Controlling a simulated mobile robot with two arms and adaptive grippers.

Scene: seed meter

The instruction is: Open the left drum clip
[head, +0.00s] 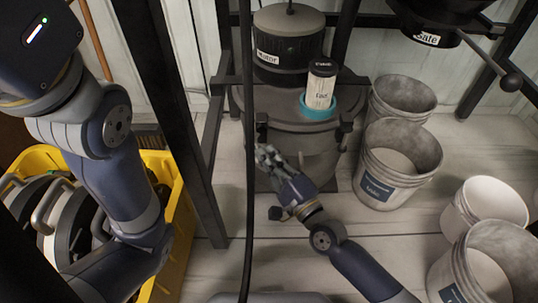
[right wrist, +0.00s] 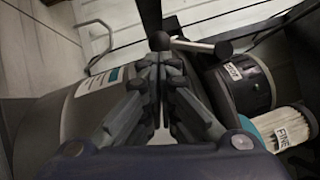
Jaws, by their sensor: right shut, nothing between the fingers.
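The grey drum (head: 310,150) stands in the middle of the head view, under a black motor (head: 289,50). The left drum clip (head: 262,128) is a small dark part at the drum's left rim, partly hidden by a black cable. My right gripper (head: 265,155) is shut and empty, just below this clip. In the right wrist view the shut fingers (right wrist: 159,68) point at a pale bar (right wrist: 195,45) with dark round ends, probably the clip lever. I cannot tell whether they touch it. My left arm is at the left; its gripper is out of view.
A filter marked Fine (head: 320,88) sits in a teal ring on the drum lid. Dark frame posts (head: 180,130) stand left of the drum. Several buckets (head: 397,165) stand at the right. A yellow crate (head: 178,230) of metal weights is at the lower left.

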